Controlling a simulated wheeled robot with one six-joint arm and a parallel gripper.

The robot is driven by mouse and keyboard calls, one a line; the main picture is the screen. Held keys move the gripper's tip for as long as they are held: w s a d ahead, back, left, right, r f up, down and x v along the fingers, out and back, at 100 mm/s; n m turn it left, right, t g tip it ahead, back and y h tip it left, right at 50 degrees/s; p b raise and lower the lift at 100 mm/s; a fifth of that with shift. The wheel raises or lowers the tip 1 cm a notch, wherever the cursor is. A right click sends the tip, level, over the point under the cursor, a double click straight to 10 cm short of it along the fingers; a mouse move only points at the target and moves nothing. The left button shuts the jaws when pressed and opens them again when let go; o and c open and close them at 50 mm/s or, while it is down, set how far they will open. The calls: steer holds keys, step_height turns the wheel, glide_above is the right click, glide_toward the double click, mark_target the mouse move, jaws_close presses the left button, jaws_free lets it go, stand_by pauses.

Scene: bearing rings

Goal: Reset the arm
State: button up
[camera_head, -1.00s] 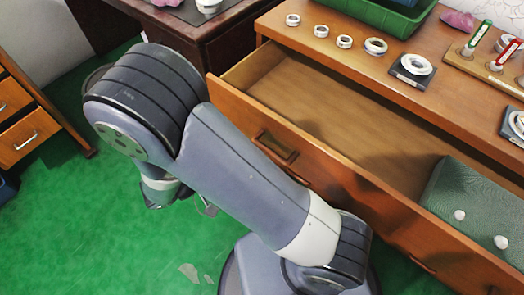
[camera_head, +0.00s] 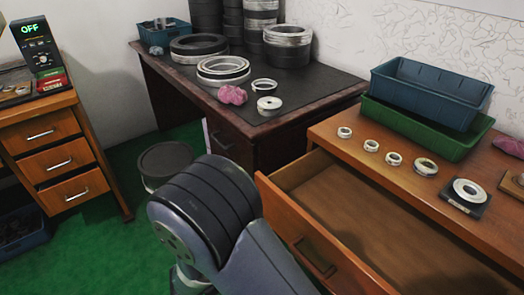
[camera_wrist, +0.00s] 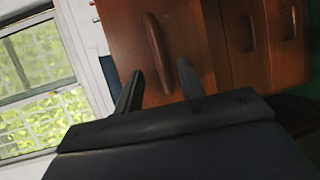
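Behind the fingers are brown wooden drawer fronts with handles, tilted in the picture. In the head view my bent arm (camera_head: 205,215) is at the bottom centre, beside the open drawer (camera_head: 305,240). My fingertips cannot be made out there.
The drawer sticks out from the right desk, which carries several bearing rings (camera_head: 425,167), a green tray (camera_head: 415,130) and a blue bin (camera_head: 430,95). A dark-topped table (camera_head: 325,85) with larger rings stands behind.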

mark_target(308, 260)
steer(key=x, duration=0.7)
steer(key=shift+w+d, duration=0.15)
steer(key=shift+d, duration=0.1)
steer(key=shift+b, duration=0.3)
